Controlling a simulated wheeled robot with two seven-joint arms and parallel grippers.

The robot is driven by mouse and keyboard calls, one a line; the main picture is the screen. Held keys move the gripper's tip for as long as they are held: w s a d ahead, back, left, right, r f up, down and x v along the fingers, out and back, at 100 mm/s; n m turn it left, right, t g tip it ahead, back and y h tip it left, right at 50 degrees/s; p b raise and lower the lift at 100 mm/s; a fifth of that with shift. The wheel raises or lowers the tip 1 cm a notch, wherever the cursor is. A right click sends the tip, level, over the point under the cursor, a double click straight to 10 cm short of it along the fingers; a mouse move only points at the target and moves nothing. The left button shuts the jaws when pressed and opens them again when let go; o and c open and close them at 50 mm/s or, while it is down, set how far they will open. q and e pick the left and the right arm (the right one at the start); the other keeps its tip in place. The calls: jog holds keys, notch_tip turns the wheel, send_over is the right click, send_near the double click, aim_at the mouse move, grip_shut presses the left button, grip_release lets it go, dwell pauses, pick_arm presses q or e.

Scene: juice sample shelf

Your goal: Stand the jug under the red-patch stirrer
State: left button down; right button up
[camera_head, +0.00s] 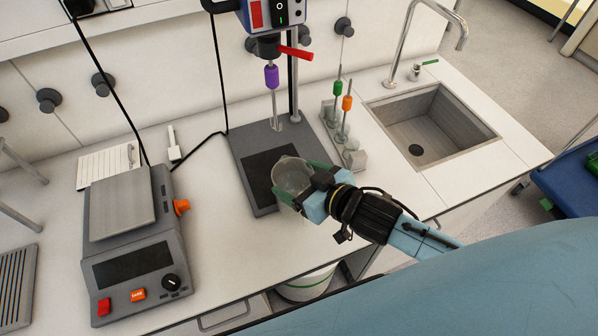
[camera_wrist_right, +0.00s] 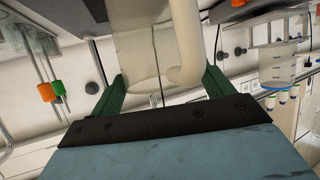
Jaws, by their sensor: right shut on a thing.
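The stirrer with the red patch (camera_head: 256,14) hangs on a stand above a dark base plate (camera_head: 243,143). A shaft with a purple collar (camera_head: 271,78) points down from it, with a paddle low at its end. My right gripper (camera_head: 302,180) is shut on the clear jug (camera_head: 291,174), its green fingers on either side. The jug is over the near right part of the plate, nearer me than the paddle; I cannot tell whether it touches the plate. The right wrist view shows the jug (camera_wrist_right: 142,55) and its pale handle (camera_wrist_right: 188,50) between the fingers. My left gripper is out of view.
A rack (camera_head: 348,150) with green- and orange-collared shafts stands right of the plate, close to my gripper. A sink (camera_head: 433,125) lies further right. A scale (camera_head: 135,240) stands on the left; the bench between it and the plate is mostly clear.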

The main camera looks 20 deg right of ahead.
jog(key=shift+w+a+f+b, duration=0.1)
jog(key=shift+w+f+b, duration=0.15)
jog(key=shift+w+b, duration=0.7)
jog(key=shift+w+f+b, duration=0.2)
jog(key=shift+w+b, duration=0.1)
jog(key=shift+w, duration=1.75)
jog(key=shift+w+f, duration=0.1)
jog(key=shift+w, duration=1.5)
jog(key=shift+a, duration=0.1)
jog(key=shift+f, duration=0.25)
jog(key=o, duration=1.9)
send_near(291, 162)
jog(key=shift+w+d+r, duration=0.1)
jog(key=shift+w+d, duration=0.2)
jog(key=shift+d, duration=0.25)
